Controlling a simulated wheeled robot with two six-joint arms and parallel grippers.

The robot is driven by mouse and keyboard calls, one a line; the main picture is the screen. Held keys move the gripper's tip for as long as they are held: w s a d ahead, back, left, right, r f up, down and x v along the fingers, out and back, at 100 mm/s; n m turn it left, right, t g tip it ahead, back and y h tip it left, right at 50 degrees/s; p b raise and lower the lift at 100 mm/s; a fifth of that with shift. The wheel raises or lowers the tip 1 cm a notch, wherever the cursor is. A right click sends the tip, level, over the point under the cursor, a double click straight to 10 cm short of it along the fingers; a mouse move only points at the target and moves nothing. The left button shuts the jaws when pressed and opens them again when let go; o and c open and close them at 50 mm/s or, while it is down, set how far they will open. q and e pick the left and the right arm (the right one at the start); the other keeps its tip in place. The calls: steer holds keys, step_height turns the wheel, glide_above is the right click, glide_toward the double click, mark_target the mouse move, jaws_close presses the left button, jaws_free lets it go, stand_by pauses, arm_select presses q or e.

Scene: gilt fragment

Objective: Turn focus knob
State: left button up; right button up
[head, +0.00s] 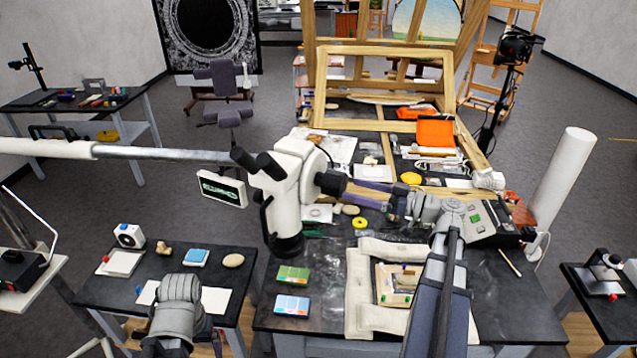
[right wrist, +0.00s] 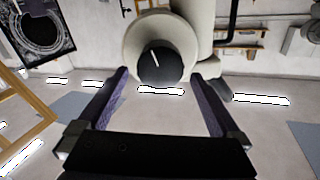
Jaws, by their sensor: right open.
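The white stereo microscope (head: 290,175) hangs on a long boom over the main table. Its black focus knob (head: 331,182) sticks out on the right side of the head. In the right wrist view the knob (right wrist: 160,64) faces me, round and dark with a white line pointing up and slightly left, on a cream round housing. My right gripper (head: 356,190) is beside the knob. In the wrist view its two purple fingers (right wrist: 162,78) are spread, one to each side of the knob, with gaps showing. My left arm shows at the lower left; its fingers are hidden.
The boom (head: 150,153) crosses from the left. Right of my gripper stand a grey control box (head: 483,222) and a white paper roll (head: 562,185). Below lies a padded cream support (head: 360,312) around a framed fragment (head: 397,285). A yellow tape ring (head: 360,222) lies under the gripper.

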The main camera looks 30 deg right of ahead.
mark_target(331, 183)
steer(key=shift+x, duration=3.85)
steer(key=shift+c, duration=0.2)
steer(key=c, duration=1.1)
steer(key=shift+m, duration=3.1)
